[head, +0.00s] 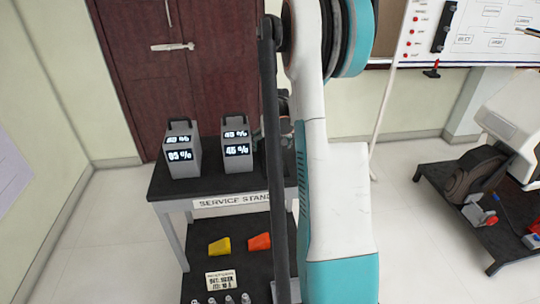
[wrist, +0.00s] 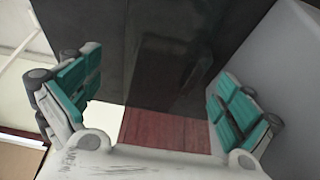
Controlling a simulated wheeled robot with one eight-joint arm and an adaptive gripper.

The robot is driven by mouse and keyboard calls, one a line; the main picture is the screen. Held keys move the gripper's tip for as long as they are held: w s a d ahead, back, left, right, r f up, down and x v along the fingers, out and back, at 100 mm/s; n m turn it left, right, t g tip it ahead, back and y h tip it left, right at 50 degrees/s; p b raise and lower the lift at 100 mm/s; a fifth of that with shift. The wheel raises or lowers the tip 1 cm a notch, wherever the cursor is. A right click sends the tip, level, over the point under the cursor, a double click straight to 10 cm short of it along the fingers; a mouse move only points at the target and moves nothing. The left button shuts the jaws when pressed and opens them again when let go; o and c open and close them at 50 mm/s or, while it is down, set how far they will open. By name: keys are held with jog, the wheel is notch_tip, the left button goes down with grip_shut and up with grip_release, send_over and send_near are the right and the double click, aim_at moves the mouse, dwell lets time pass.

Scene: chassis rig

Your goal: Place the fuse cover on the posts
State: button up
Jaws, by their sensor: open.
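My gripper (wrist: 160,95) is open in the wrist view, its two teal-padded fingers wide apart with nothing held between them. A dark flat surface fills the space beyond the fingers, and a plain grey face lies behind the right finger. In the head view my arm hides most of my gripper. I cannot make out a fuse cover or its posts for certain in either view. A chassis rig (head: 500,239) with a dark deck stands at the right in the head view, carrying a dark rounded part and red and blue parts.
The service stand (head: 158,187) holds two grey battery units (head: 182,150) (head: 239,145) with lit displays. Its lower shelf has a yellow piece (head: 220,245), an orange piece (head: 260,241), a label card (head: 220,279) and several small pale items. Floor (head: 420,262) between stand and rig is clear.

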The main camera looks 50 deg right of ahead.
aim_at(271, 151)
jog(key=shift+x, duration=1.05)
jog(key=c, duration=1.9)
jog(key=shift+r, duration=0.1)
notch_tip(271, 151, up, 20)
jog(key=p, duration=0.6)
